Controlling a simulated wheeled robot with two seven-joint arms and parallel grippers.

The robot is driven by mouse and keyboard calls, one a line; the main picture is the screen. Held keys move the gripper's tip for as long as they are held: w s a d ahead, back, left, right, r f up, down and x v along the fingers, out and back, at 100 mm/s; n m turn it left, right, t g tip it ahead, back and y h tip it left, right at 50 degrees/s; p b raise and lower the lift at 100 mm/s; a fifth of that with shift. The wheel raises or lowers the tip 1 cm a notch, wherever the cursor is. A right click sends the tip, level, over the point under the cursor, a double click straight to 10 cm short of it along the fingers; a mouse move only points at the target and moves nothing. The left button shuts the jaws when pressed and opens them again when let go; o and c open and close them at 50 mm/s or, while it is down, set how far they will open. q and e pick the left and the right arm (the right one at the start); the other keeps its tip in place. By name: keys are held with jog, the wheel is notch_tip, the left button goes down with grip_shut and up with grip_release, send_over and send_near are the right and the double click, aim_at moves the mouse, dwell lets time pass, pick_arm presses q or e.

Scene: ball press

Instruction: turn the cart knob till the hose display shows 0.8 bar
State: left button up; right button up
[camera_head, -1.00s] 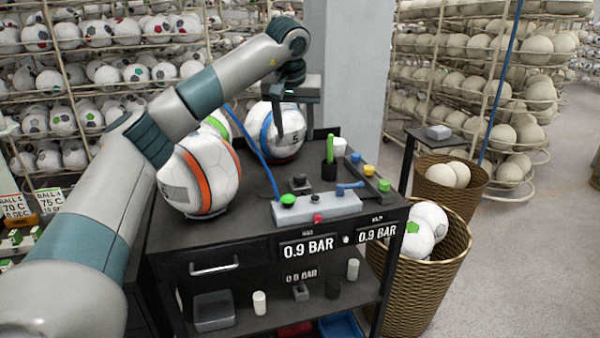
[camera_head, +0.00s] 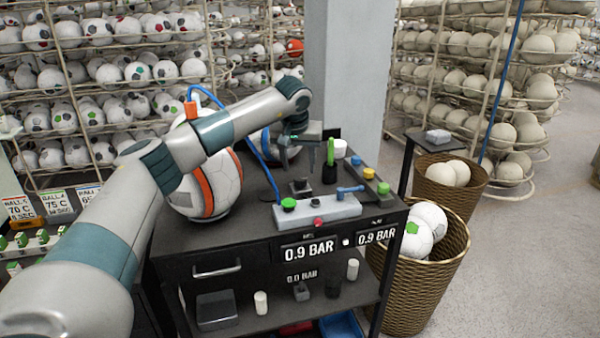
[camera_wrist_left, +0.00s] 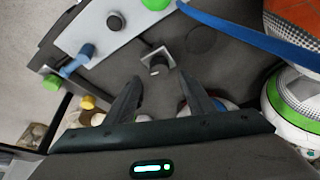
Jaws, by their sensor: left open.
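My left gripper (camera_head: 298,160) is open and empty above the black cart top (camera_head: 245,222). In the left wrist view its spread fingers (camera_wrist_left: 157,82) point toward a small dark block with a pale metal part (camera_wrist_left: 158,62), which also shows in the head view (camera_head: 300,186). The gap stands in line with it; contact cannot be told. My right gripper is not in view.
A grey panel (camera_head: 335,211) carries a green button (camera_head: 288,204), a red button (camera_head: 317,221) and a blue lever (camera_head: 350,188). A blue hose (camera_head: 262,165) and an orange-striped ball (camera_head: 222,185) are close to my left arm. A ball basket (camera_head: 440,255) stands right.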

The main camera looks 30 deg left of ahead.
aim_at(300, 179)
pick_arm(q)
jog(key=p+x, duration=0.1)
jog(key=x, duration=0.4)
jog(key=shift+w+f, duration=0.1)
jog(key=shift+f, duration=0.35)
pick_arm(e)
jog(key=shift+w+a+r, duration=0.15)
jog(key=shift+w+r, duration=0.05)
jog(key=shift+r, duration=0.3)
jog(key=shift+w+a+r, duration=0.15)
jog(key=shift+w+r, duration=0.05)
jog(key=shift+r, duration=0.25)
pick_arm(q)
jog(key=shift+c, duration=0.5)
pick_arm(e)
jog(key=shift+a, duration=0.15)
pick_arm(q)
jog(key=c, duration=1)
